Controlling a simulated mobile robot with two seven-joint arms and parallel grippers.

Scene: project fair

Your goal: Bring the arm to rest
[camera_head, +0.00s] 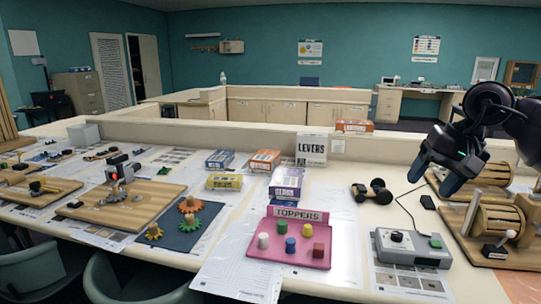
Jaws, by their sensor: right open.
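My right arm comes in from the right edge, and its dark gripper (435,177) hangs above the right part of the table. Its two fingers point down and stand apart, with nothing seen between them. Below and left of it a small black wheeled thing (372,191) lies on the table. My left gripper is not in view.
A pink toppers tray (273,248) with several coloured pegs sits front middle. A grey control box (413,247) stands right of it. Labelled boxes, including a levers box (311,150), stand behind. A wooden board (92,212) lies left. Chairs (130,280) stand at the front left.

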